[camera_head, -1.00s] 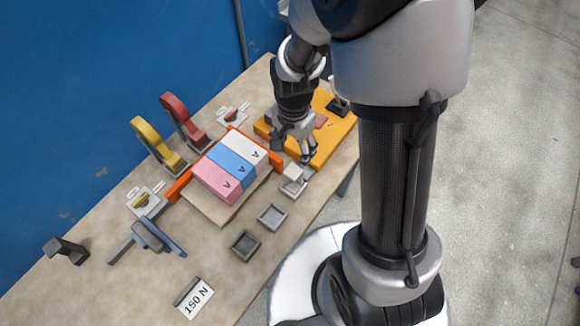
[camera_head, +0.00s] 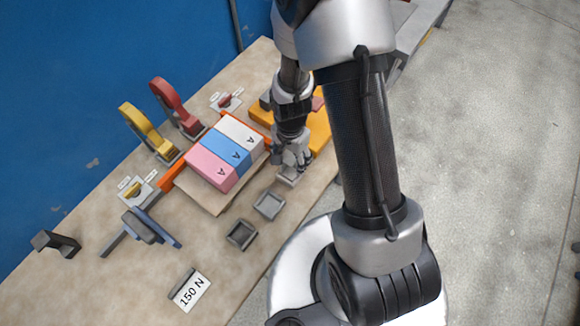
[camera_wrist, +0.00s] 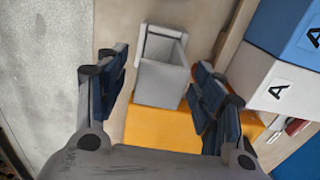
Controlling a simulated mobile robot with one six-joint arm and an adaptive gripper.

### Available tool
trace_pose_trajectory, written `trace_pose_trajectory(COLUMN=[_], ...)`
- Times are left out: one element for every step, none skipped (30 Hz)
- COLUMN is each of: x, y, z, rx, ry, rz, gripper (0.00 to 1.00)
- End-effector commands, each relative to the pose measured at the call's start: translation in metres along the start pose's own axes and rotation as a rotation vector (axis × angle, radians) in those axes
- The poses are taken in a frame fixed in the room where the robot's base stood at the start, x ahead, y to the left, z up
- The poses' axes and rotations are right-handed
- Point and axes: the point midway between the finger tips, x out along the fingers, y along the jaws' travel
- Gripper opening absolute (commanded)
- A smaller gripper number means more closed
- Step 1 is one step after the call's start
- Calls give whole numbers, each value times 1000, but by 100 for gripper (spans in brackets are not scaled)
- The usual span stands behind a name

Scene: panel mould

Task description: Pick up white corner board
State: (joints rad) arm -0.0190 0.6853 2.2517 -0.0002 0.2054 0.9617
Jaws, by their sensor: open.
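My gripper (camera_wrist: 161,82) is open, with one finger on each side of the board. Gaps show between the fingers and the board, so I see no grip on it. In the head view my gripper (camera_head: 291,165) is low over the tray (camera_head: 287,181) nearest the orange block, and its fingers hide most of the board there.
Pink, blue and white blocks marked A (camera_head: 222,153) stand close beside my gripper, between orange end pieces. An orange block (camera_head: 319,130) lies behind it. Yellow (camera_head: 146,131) and red (camera_head: 175,106) clamps stand along the wall.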

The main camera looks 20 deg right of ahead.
Motion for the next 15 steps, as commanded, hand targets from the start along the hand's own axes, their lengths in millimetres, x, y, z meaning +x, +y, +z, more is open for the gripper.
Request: trace_pose_trajectory(x=[1,1,0,0,0,0,0,0,0,0,0,0,0,0,0], y=[0,0,0,0,0,0,0,0,0,0,0,0,0,0,0], z=[0,0,0,0,0,0,0,0,0,0,0,0,0,0,0], rx=[0,0,0,0,0,0,0,0,0,0,0,0,0,0,0], ry=[0,0,0,0,0,0,0,0,1,1,1,1,1,1,1], rz=[0,0,-1,-1,-1,-1,-1,-1,-1,-1,-1,-1,-1,-1,-1], gripper=[62,62,62,62,62,61,59,57,54,52,50,48,46,44,41])
